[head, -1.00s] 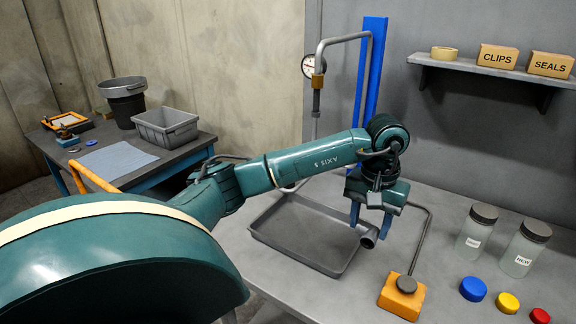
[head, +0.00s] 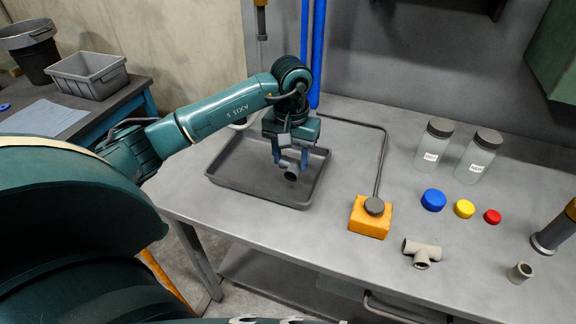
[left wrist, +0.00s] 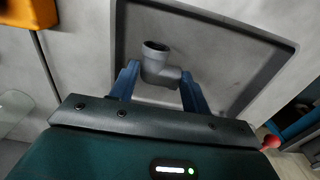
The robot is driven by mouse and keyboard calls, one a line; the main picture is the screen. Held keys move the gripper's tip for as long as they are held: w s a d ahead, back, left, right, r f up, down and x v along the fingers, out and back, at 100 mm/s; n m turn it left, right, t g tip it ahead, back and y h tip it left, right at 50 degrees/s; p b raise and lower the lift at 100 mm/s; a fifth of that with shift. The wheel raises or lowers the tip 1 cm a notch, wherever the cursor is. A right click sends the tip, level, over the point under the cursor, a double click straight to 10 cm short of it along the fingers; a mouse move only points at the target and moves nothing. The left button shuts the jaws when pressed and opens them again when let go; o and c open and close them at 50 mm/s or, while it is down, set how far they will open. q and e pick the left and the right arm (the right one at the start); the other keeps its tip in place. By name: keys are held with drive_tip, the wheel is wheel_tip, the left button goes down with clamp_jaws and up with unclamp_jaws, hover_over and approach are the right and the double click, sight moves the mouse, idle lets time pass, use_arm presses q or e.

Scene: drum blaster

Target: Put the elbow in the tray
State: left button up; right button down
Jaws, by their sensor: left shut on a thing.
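The elbow (head: 291,172) is a short grey bent pipe piece. My left gripper (head: 291,160) is shut on it, with the blue fingers on either side, and holds it over the tray. The left wrist view also shows the elbow (left wrist: 158,66) between the fingertips (left wrist: 157,82), with one open end facing away from the gripper. The tray (head: 254,197) is shallow, dark grey and rectangular. It lies empty on the bench under the gripper. The gap between elbow and tray floor is hard to judge. My right gripper is not in view.
An orange block with a dark knob (head: 370,217) stands right of the tray. A grey tee (head: 421,252), a small ring (head: 519,272), two jars (head: 433,143), and blue, yellow and red caps (head: 433,200) are further right. Blue uprights (head: 318,50) rise behind the tray.

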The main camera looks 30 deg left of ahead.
sight(291, 162)
use_arm(q)
drive_tip(key=shift+f, duration=1.85)
drive_tip(key=shift+f, duration=0.1)
drive_tip(key=shift+f, duration=0.15)
drive_tip(key=o, duration=1.2)
wheel_tip(291, 162, up, 12)
drive_tip(key=shift+r, duration=0.25)
